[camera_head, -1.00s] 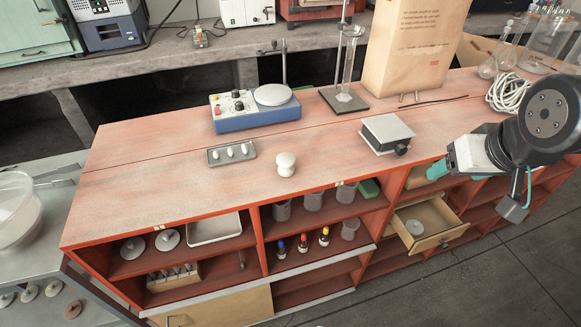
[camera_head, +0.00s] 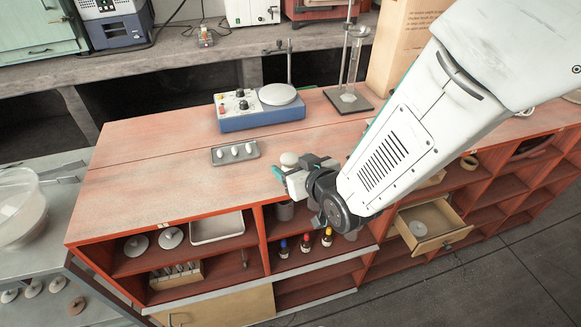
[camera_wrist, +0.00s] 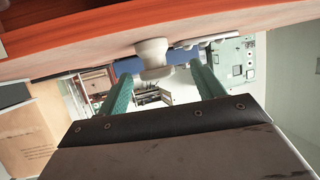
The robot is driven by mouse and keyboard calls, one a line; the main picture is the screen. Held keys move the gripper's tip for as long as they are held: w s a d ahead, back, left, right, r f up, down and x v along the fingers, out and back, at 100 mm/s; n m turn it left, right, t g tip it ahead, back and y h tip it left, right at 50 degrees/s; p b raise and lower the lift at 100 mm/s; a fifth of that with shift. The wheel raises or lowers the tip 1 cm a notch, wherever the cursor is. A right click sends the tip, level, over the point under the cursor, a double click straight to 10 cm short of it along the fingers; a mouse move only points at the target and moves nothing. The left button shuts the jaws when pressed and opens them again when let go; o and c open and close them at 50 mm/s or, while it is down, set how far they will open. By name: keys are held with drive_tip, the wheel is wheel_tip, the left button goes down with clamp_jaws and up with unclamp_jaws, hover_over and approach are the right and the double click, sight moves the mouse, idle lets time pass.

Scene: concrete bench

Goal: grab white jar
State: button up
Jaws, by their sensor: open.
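The white jar (camera_head: 289,159) stands on the red bench top, its lower part hidden behind my gripper in the head view. It is small, with a rounded top. My gripper (camera_head: 287,172) is low at the bench's front edge, just on the near side of the jar. In the wrist view the jar (camera_wrist: 152,52) shows between and beyond the two teal fingertips of my gripper (camera_wrist: 160,70). The fingers are apart and nothing is held. Whether either finger touches the jar I cannot tell.
A grey tray with several white pieces (camera_head: 235,153) lies left of the jar. A blue hotplate device (camera_head: 262,112) and a stand with glassware (camera_head: 348,98) are behind. An open drawer (camera_head: 428,226) juts out below right. The bench's left part is clear.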

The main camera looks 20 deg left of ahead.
sight(287, 159)
drive_tip(key=x, duration=0.5)
drive_tip(key=shift+w+d+f, duration=0.1)
drive_tip(key=shift+w+f, duration=0.05)
drive_tip(key=shift+w, duration=0.15)
drive_tip(key=shift+c, duration=0.4)
drive_tip(key=c, duration=1)
